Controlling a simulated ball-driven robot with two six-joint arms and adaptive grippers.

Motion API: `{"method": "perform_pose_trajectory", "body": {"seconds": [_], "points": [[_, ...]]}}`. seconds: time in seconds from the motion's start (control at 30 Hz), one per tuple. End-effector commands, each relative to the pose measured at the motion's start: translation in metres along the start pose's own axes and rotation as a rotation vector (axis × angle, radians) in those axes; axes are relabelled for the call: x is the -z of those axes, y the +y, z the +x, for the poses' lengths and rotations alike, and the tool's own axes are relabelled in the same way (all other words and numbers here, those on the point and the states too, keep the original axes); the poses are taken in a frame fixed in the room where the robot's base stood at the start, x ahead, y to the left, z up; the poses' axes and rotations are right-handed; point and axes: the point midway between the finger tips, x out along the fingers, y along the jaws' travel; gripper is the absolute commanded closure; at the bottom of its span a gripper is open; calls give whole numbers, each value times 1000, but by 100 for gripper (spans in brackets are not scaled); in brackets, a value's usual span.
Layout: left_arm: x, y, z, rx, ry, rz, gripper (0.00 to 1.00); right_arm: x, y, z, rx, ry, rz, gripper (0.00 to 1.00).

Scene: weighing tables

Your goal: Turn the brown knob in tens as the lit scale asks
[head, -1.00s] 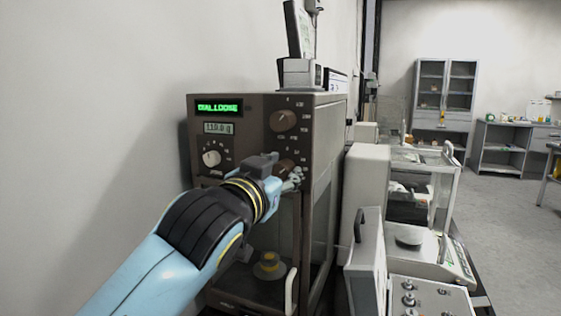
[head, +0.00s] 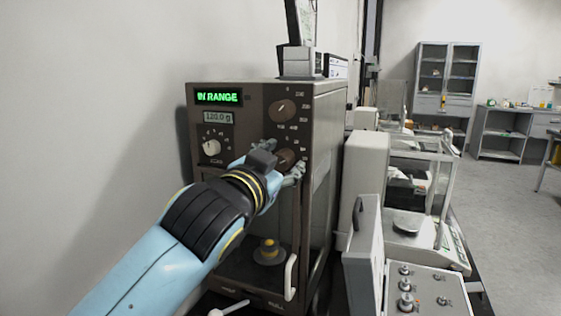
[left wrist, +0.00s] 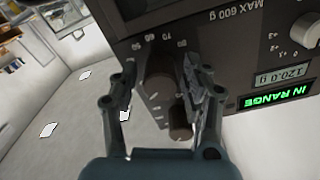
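The scale (head: 322,150) is a brown-fronted cabinet with a green lit display (head: 219,97) reading IN RANGE and a grey readout (head: 218,117) of 120.0 g. Its lower brown knob (head: 285,156), with tens marks in the left wrist view (left wrist: 157,68), sits between the fingers of my left gripper (head: 282,158). The fingers stand on either side of the knob, with a visible gap on the left in the wrist view, so the gripper looks open. The upper brown knob (head: 283,111) is clear of the fingers. My right gripper is out of view.
A pale knob (head: 211,147) is at the panel's left. A weight (head: 268,251) with a yellow top stands in the chamber below, by a white handle (head: 291,277). A glass-sided balance (head: 420,190) and grey box (head: 368,245) stand on the right.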

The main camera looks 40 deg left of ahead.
Motion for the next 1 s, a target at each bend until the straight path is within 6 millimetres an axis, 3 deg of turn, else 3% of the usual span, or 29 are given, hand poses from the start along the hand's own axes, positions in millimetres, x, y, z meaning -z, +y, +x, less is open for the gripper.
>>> {"method": "perform_pose_trajectory", "body": {"seconds": [0.3,0.43,0.8,1.0], "points": [[0,0,-1,0,0,-1,45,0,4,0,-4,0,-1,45],[0,0,-12,0,-1,-1,45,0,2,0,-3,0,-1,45],[-1,0,-91,0,-4,-4,45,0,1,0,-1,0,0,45],[-1,0,-116,-1,-2,-3,45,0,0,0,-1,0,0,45]]}}
